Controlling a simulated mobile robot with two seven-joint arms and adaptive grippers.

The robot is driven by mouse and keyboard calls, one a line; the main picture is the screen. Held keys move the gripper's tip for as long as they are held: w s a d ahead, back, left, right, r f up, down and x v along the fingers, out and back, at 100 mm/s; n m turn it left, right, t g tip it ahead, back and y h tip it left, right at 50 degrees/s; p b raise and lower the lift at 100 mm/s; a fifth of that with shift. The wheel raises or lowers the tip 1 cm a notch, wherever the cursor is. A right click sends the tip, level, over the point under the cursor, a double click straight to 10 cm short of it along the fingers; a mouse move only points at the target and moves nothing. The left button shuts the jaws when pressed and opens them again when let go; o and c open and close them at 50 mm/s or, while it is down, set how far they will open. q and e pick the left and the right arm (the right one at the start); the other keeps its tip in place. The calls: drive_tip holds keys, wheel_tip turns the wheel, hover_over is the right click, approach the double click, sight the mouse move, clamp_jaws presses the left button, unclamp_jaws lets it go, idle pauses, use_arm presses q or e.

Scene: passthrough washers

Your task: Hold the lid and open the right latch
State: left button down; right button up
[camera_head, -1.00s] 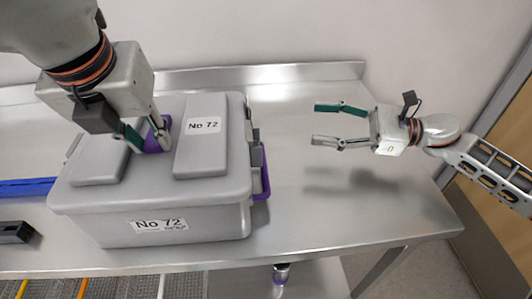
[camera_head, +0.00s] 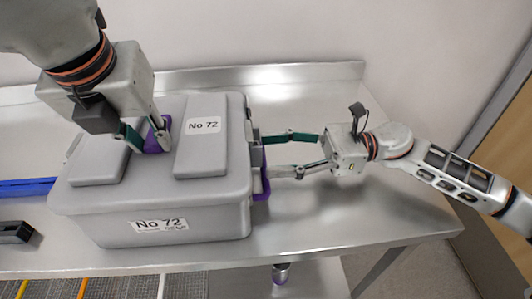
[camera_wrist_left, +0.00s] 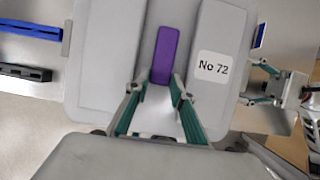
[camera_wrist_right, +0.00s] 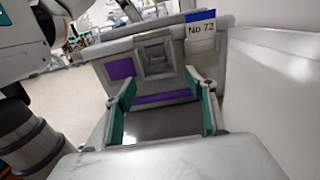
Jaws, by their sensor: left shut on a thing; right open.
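A grey box (camera_head: 170,222) with a grey lid (camera_head: 108,180) labelled No 72 stands on the steel table. A purple handle (camera_wrist_left: 165,55) lies in the middle of the lid. My left gripper (camera_head: 150,138) is shut on this handle from above; it also shows in the left wrist view (camera_wrist_left: 158,82). The purple right latch (camera_head: 262,184) is on the box's right side. My right gripper (camera_head: 279,155) is open at that side, its fingertips close to the latch. In the right wrist view, purple latch parts (camera_wrist_right: 165,97) show between and beyond the open fingers (camera_wrist_right: 165,82); contact is unclear.
The steel table (camera_head: 310,218) is clear to the right of the box. A raised back edge (camera_head: 290,75) runs along the wall. A blue strip (camera_head: 28,187) and a black block (camera_head: 16,233) lie left of the box.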

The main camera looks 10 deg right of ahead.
drive_tip(key=shift+a, duration=1.15)
clamp_jaws()
drive_tip(key=shift+d, duration=0.1)
